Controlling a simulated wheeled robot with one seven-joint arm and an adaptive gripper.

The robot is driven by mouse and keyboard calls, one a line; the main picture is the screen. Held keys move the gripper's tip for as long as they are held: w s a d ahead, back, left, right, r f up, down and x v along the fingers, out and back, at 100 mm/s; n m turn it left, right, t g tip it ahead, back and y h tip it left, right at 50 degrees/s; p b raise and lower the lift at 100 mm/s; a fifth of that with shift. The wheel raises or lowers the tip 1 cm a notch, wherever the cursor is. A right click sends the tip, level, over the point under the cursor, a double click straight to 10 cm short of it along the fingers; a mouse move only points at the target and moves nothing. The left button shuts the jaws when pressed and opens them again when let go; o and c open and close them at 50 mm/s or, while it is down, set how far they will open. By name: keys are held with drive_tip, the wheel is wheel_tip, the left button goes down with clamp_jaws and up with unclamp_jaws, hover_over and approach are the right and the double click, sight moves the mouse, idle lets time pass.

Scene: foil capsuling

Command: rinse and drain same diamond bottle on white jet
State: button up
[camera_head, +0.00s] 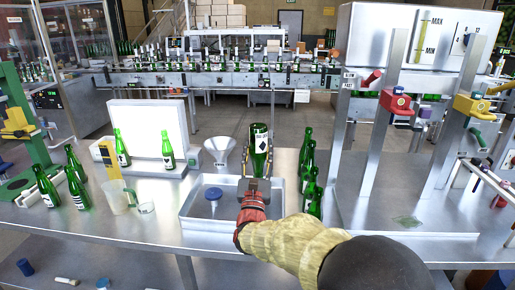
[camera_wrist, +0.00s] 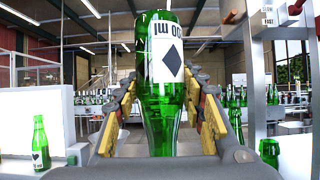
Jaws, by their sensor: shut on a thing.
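My gripper (camera_head: 257,172) is shut on a green bottle (camera_head: 260,133) with a white label and a black diamond. In the wrist view the diamond bottle (camera_wrist: 165,85) is upside down, its base up and its neck down between the yellow-padded fingers. In the head view it hangs over the back right part of a shallow metal tray (camera_head: 187,222). A small blue-topped nozzle (camera_head: 213,194) stands in the tray, left of my gripper. I cannot clearly see a white jet. The bottle's mouth is hidden behind my gripper in the head view.
Several green bottles (camera_head: 308,165) stand in a row close to the right of the tray. A white funnel-shaped thing (camera_head: 218,150) stands behind it. A clear jug (camera_head: 119,196) and more bottles (camera_head: 75,190) are to the left. Metal posts (camera_head: 375,140) rise on the right.

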drive_tip(key=shift+w+a, duration=0.15)
drive_tip(key=shift+w, duration=0.1)
drive_tip(key=w+f+b, duration=0.2)
drive_tip(key=w+f, duration=0.5)
drive_tip(key=f, duration=0.3)
drive_tip(key=shift+f+b, duration=0.15)
drive_tip(key=shift+b, duration=0.15)
idle(0.5)
drive_tip(key=shift+f+b, duration=0.4)
drive_tip(key=shift+f, duration=0.75)
idle(1.6)
drive_tip(key=shift+r, duration=0.2)
idle(1.7)
drive_tip(key=shift+r, duration=1.45)
